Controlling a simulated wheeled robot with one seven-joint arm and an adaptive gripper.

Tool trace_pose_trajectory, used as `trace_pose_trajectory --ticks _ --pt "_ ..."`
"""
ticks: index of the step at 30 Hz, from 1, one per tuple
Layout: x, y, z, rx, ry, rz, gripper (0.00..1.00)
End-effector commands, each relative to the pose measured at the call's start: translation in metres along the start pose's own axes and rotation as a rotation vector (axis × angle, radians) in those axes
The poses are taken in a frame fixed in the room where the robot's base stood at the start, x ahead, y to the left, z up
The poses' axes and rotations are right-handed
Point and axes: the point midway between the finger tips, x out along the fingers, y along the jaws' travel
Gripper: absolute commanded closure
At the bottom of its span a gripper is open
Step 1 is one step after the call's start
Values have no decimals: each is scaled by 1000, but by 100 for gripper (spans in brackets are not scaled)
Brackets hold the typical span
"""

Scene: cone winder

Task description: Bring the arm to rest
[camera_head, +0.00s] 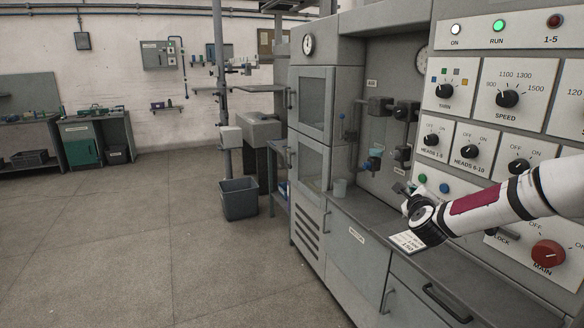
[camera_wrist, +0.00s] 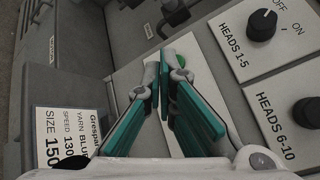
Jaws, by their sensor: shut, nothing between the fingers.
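My gripper (camera_head: 402,190) is in front of the lower part of the cone winder's control panel (camera_head: 482,130), at the end of my white arm, which reaches in from the right. In the wrist view my gripper (camera_wrist: 160,75) has its teal-lined fingers brought together at the tips, with nothing between them. The tips lie over a pale panel plate, close to a green button (camera_wrist: 172,84) that they partly hide. I cannot tell whether they touch the panel.
Knobs for HEADS 1-5 (camera_wrist: 262,24) and HEADS 6-10 (camera_wrist: 307,112) are right of the fingers. A red MAIN knob (camera_head: 548,253) is below my arm. A printed card (camera_wrist: 68,135) lies near the gripper. A grey bin (camera_head: 239,199) stands on the floor; the floor left is clear.

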Motion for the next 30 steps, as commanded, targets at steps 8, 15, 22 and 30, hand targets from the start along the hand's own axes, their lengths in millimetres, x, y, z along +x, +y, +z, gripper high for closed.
trace_pose_trajectory --ticks 8,15,22,30 --pt "-67 45 97 -580 -185 276 100" --pt "-149 60 131 -1064 -305 466 100" --pt "-240 50 136 -1458 -398 619 100" --pt "-356 26 116 -1810 -524 780 100"
